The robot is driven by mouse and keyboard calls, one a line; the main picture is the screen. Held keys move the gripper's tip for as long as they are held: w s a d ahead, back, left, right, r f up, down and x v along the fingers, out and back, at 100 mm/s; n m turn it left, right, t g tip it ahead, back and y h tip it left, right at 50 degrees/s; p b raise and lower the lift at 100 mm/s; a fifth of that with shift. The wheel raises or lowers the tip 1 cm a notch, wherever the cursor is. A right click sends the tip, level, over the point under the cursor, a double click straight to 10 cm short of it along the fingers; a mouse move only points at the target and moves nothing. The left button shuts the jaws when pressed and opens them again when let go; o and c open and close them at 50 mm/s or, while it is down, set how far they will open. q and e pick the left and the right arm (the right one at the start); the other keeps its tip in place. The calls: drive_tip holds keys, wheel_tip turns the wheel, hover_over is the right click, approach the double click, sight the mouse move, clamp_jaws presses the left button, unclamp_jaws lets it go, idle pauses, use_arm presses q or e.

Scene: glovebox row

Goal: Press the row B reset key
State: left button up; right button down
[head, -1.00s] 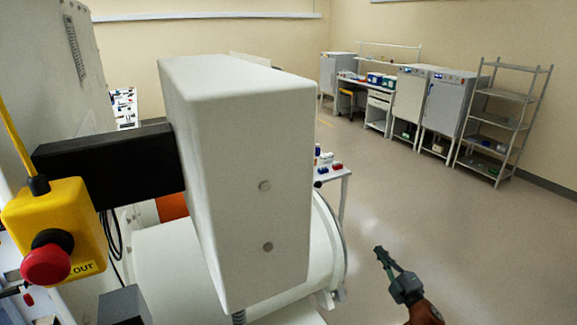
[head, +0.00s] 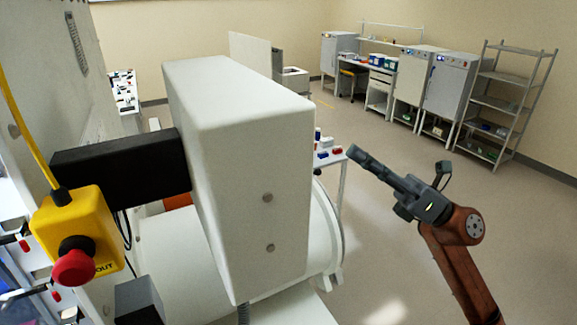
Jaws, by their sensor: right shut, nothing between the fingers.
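No key marked as the row B reset key can be made out in the head view. A yellow box with a red mushroom button (head: 74,266) hangs at the left on a yellow cable; part of its label reads "OUT". My right gripper (head: 354,152) is shut and empty. It is raised over the floor to the right of the large white housing (head: 240,190), pointing to the upper left, well apart from the red button. My left gripper is not in view.
A black arm (head: 120,165) joins the white housing to the wall panel at left. A small table (head: 343,180) with small items stands behind the housing. Cabinets (head: 450,90) and a metal shelf rack (head: 505,105) line the far wall. The floor at right is open.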

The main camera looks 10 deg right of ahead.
drive_tip(key=s+n, duration=0.1)
drive_tip(key=s+a+r+g, duration=0.1)
drive_tip(key=s+a+n+g, duration=0.1)
drive_tip(key=shift+s+a+r+n, duration=0.1)
drive_tip(key=shift+s+r+n, duration=0.2)
drive_tip(key=shift+s+r, duration=0.1)
drive_tip(key=s+a+p, duration=0.3)
drive_tip(key=a+p, duration=0.1)
drive_tip(key=a, duration=0.4)
drive_tip(key=shift+a, duration=0.15)
drive_tip(key=shift+a, duration=0.1)
idle(1.2)
drive_tip(key=shift+s+a, duration=0.1)
drive_tip(key=shift+a, duration=0.2)
